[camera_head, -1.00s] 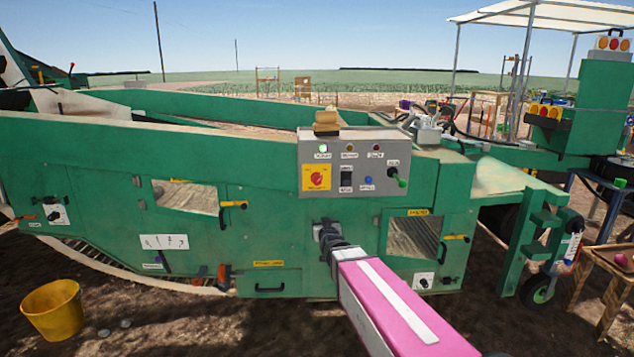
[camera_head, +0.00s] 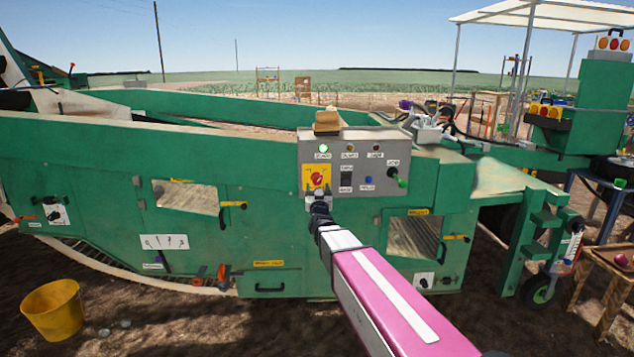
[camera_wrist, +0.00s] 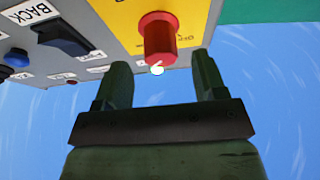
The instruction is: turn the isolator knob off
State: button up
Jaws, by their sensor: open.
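The isolator knob (camera_head: 317,180) is red and sits on a yellow plate at the lower left of the grey control panel (camera_head: 378,146). In the wrist view the red knob (camera_wrist: 158,40) sticks out from the yellow plate (camera_wrist: 120,20), above and between my fingers. My gripper (camera_head: 319,198) is just below the knob in the head view. In the wrist view my gripper (camera_wrist: 160,82) is open and empty, with one finger on each side of the knob's line. I cannot tell whether the fingertips touch anything.
A black rocker switch (camera_wrist: 62,38) marked BACK and a blue button (camera_head: 368,180) sit beside the plate. A green-tipped lever (camera_head: 401,182) sticks out at the panel's right. A tan object (camera_head: 327,120) lies on top. A yellow bucket (camera_head: 53,311) stands on the ground at left.

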aim_at(317, 183)
jog(key=x, duration=0.5)
jog(key=c, duration=0.9)
